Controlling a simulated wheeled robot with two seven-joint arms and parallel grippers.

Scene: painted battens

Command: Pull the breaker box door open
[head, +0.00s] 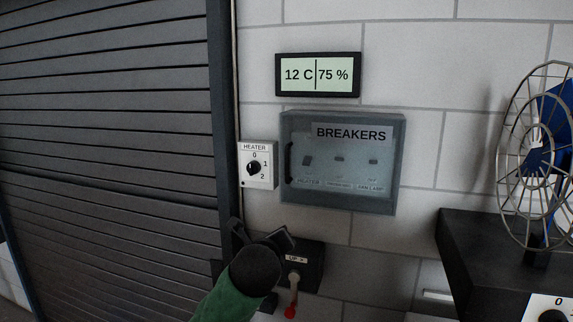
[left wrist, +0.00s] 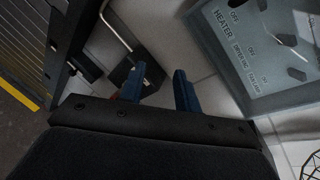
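The grey breaker box (head: 342,202) hangs on the wall in the head view, labelled BREAKERS. Its see-through door (head: 335,170) looks shut, with several switches behind it. A dark upright handle (head: 288,162) is on the door's left side. In the left wrist view the box (left wrist: 262,98) is at the upper right. My left gripper (head: 261,234) is below and left of the box, apart from the handle. Its blue fingers (left wrist: 158,85) are spread with nothing between them. My right gripper is in neither view.
A heater dial (head: 257,166) is left of the box. A black lever box (head: 312,262) with a red-tipped lever (head: 291,300) is below, close to my left gripper. A dark shutter (head: 110,130) fills the left. A caged fan (head: 540,160) stands on a black surface (head: 475,232) at right.

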